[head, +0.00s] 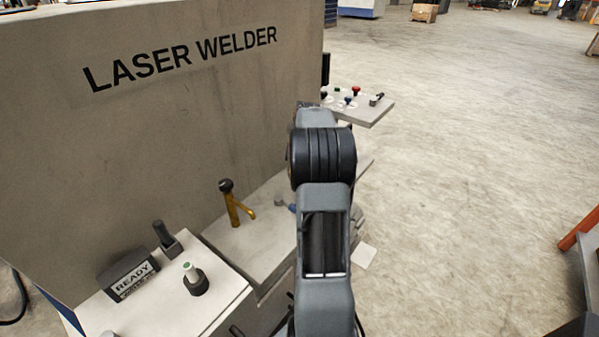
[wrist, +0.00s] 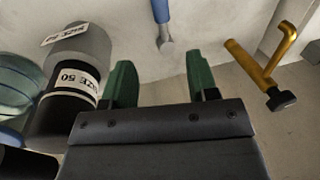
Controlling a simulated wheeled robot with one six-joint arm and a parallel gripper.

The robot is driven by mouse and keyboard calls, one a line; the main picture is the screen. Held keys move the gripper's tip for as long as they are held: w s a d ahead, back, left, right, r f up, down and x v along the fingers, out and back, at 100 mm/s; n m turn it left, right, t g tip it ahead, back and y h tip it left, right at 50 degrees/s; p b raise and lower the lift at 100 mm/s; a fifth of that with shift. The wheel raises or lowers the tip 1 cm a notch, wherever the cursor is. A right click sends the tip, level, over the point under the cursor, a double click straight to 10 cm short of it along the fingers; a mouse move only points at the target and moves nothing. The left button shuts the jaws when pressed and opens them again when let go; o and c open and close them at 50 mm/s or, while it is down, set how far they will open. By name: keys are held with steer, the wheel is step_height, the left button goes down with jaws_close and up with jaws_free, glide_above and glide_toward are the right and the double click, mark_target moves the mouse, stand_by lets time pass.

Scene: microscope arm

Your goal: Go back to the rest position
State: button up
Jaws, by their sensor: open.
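My gripper (wrist: 160,82) shows in the wrist view with two green fingers spread apart and nothing between them. It is open over a pale shelf surface. In the head view my arm stands in the middle of the picture and hides the gripper. A blue rod with a grey end (wrist: 163,25) lies beyond the fingertips in the wrist view, apart from them. A yellow post with a side lever and dark knob (head: 234,203) stands on the shelf left of my arm. The same yellow post shows in the wrist view (wrist: 252,68), right of the fingers.
A black and grey labelled cylinder (wrist: 70,85) and a clear round vessel (wrist: 20,85) are left of the fingers. The "LASER WELDER" panel (head: 180,110) rises on the left. A front ledge holds a READY box (head: 130,274) and a green-topped button (head: 193,279). Open floor (head: 470,170) lies right.

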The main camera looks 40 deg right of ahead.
stand_by(0.4)
steer(key=s+a+r+t+p, duration=0.1)
steer(key=s+a+r+p, duration=0.1)
steer(key=a, duration=0.8)
steer(key=s+a+r+m+t+h+p, duration=0.1)
steer(key=s+a+r+p, duration=0.2)
steer(key=a, duration=0.7)
steer(key=s+a+r+m+t+h+p, duration=0.1)
steer(key=s+a+r+t+p, duration=0.1)
steer(key=s+a+r, duration=0.4)
steer(key=s+a+p, duration=0.1)
steer(key=s+a, duration=0.1)
steer(key=a, duration=0.3)
steer(key=shift+r, duration=0.15)
steer(key=shift+s, duration=0.1)
